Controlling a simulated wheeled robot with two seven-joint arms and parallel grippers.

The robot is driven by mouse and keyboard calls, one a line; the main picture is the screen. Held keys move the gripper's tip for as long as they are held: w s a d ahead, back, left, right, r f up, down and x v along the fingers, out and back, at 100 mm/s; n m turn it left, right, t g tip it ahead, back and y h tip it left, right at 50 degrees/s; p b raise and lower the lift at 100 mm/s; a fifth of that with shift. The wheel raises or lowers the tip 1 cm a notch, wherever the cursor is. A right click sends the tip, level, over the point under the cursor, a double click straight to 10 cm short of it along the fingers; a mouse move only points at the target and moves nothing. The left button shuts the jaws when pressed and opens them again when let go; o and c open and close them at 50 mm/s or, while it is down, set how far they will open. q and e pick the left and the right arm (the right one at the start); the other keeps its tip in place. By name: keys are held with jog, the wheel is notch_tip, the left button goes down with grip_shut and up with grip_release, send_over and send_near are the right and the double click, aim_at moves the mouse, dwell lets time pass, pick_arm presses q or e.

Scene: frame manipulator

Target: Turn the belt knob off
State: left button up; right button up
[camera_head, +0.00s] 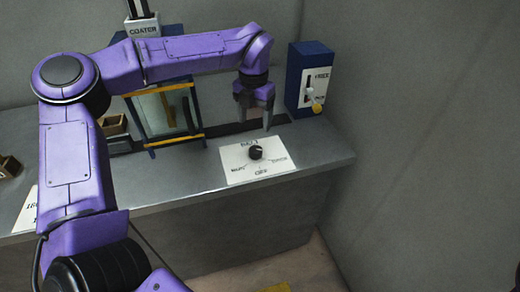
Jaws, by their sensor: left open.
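The belt knob (256,153) is a small black dial on a white label plate (239,174) on the grey counter. Its plate has printed words around the dial, too small to read surely. My left gripper (256,128) points down just above and behind the knob, with its fingers apart and nothing between them. It looks clear of the knob, though the exact gap is hard to tell. My right gripper is not in this view.
A blue-yellow framed panel (165,112) stands behind, below the coater sign (143,29). Wooden boxes (115,126) sit left. The counter's front right is clear.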

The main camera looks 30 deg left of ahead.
aim_at(256, 148)
pick_arm(q)
jog(key=f, duration=0.3)
jog(key=f+p, duration=0.1)
jog(key=f, duration=0.7)
jog(key=shift+w, duration=0.3)
jog(key=shift+c, duration=0.4)
jog(key=c, duration=1)
